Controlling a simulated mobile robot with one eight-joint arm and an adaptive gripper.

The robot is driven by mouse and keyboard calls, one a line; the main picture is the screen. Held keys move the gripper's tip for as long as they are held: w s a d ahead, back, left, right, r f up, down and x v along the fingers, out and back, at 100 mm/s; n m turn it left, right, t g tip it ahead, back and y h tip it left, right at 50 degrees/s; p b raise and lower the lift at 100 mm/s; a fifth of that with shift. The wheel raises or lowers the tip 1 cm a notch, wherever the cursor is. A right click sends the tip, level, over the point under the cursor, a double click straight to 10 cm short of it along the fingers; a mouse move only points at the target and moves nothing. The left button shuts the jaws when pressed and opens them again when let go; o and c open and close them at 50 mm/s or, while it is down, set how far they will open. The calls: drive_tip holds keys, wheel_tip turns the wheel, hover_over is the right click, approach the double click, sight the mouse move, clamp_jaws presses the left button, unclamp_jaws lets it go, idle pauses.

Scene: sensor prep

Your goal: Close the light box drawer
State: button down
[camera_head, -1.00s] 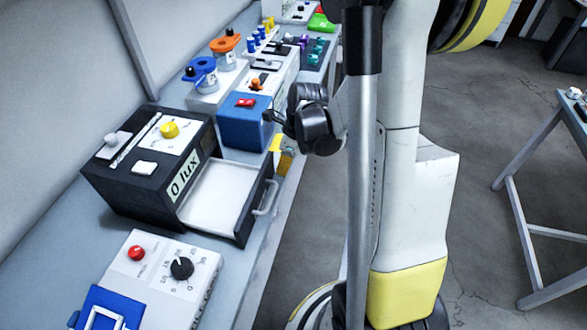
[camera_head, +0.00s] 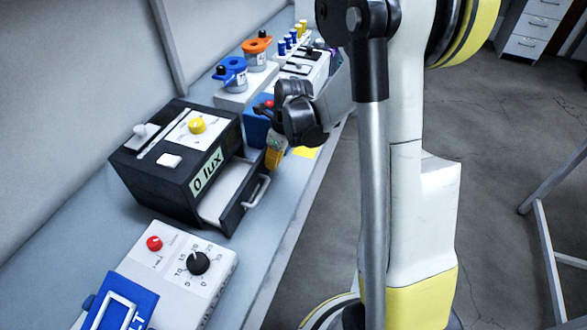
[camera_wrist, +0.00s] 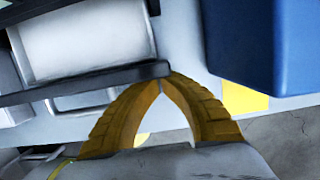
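The light box (camera_head: 150,187) is a black box marked "0 lux", with a yellow knob on top, on the bench at left in the head view. Its drawer (camera_head: 229,189) is partly out, with a white inside and a light handle (camera_head: 257,190) on the dark front. In the wrist view the drawer's front panel (camera_wrist: 85,84) runs from the left to my fingertips. My gripper (camera_wrist: 163,82) has its yellow fingers together at the tips, at the end of that panel. It seems to touch the panel there. In the head view my gripper (camera_head: 275,153) is beside the drawer's far end.
A blue box (camera_head: 256,127) stands just beyond the light box, close to my gripper; it also shows in the wrist view (camera_wrist: 262,45). A grey control box (camera_head: 180,265) with red and black knobs sits nearer. Orange (camera_head: 257,52) and blue (camera_head: 232,73) lidded jars stand farther back.

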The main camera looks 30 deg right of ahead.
drive_tip(key=w+a, duration=0.4)
drive_tip(key=w, duration=0.1)
drive_tip(key=shift+w, duration=0.2)
drive_tip(key=shift+s, duration=0.1)
